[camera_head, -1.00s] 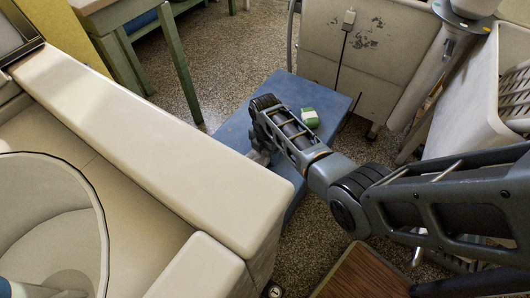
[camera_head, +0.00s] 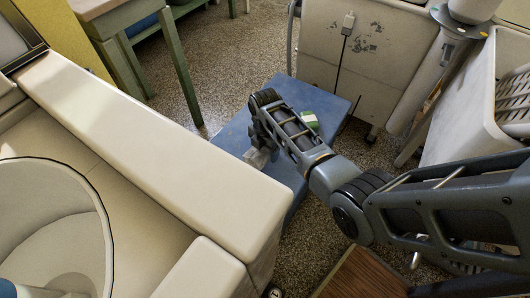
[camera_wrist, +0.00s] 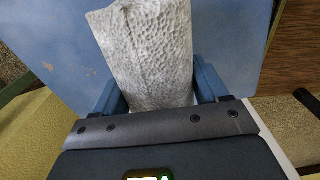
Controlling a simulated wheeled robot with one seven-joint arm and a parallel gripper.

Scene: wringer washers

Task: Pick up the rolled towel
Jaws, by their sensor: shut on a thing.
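The rolled towel (camera_wrist: 148,50) is light grey with a bumpy weave and fills the upper middle of the wrist view. My gripper (camera_wrist: 160,95) has a blue finger on each side of it and is shut on it. In the head view my gripper (camera_head: 258,160) is low over the blue bench top (camera_head: 232,138), with the grey towel (camera_head: 257,159) partly showing at its fingers. My arm and the cream washer edge hide part of this area. I cannot tell whether the towel touches the bench top.
A green and white object (camera_head: 309,120) lies on the bench top beyond my arm. A cream washer body (camera_head: 150,150) stands close on the left. A white panelled unit (camera_head: 375,50) stands behind, and a white slatted basket (camera_head: 490,100) is at right. Speckled floor is open at the back.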

